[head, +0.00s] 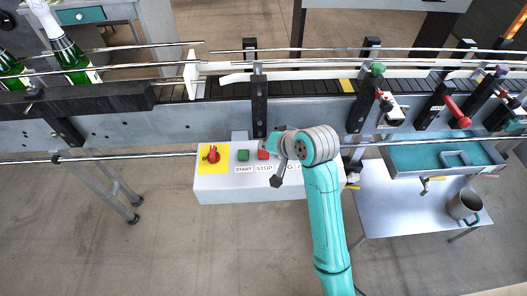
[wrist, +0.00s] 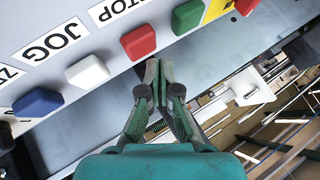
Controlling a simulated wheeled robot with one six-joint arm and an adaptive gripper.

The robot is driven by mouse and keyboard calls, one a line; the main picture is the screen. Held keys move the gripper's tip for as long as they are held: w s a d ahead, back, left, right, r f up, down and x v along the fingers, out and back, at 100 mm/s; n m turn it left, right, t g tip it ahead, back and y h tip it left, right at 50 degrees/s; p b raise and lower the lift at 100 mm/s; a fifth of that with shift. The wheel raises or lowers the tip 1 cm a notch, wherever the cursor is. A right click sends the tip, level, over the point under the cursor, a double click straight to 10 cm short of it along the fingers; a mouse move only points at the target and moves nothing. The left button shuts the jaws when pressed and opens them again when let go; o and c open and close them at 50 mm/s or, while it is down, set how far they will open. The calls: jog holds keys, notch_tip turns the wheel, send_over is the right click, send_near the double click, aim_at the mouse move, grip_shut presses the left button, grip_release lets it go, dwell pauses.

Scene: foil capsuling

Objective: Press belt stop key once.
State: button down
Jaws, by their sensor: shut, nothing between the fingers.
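The red key (head: 263,155) sits above the STOP label on the grey control box (head: 222,188), right of the green START key (head: 243,155). In the wrist view the red key (wrist: 138,41) shows fully, just up and left of my fingertips. My gripper (wrist: 158,70) is shut and empty, its tips together close to the red key. I cannot tell whether they touch it. In the head view the gripper is foreshortened beside the red key, and my wrist hides the right part of the box.
A white key (wrist: 88,72) and a blue key (wrist: 37,102) lie along the same row. A red rotary switch (head: 211,154) sits on a yellow plate. The conveyor (head: 200,113) runs behind the box, with green bottles (head: 68,50) at left. A steel table (head: 395,205) stands right.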

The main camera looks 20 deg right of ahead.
aim_at(266, 154)
jog(key=shift+f, duration=0.2)
dwell(0.4)
jog(key=shift+f, duration=0.25)
jog(key=shift+f, duration=0.5)
dwell(0.9)
dwell(0.3)
jog(key=shift+r, duration=0.95)
jog(key=shift+r, duration=0.1)
jog(key=shift+r, duration=2.4)
jog(key=shift+s, duration=0.1)
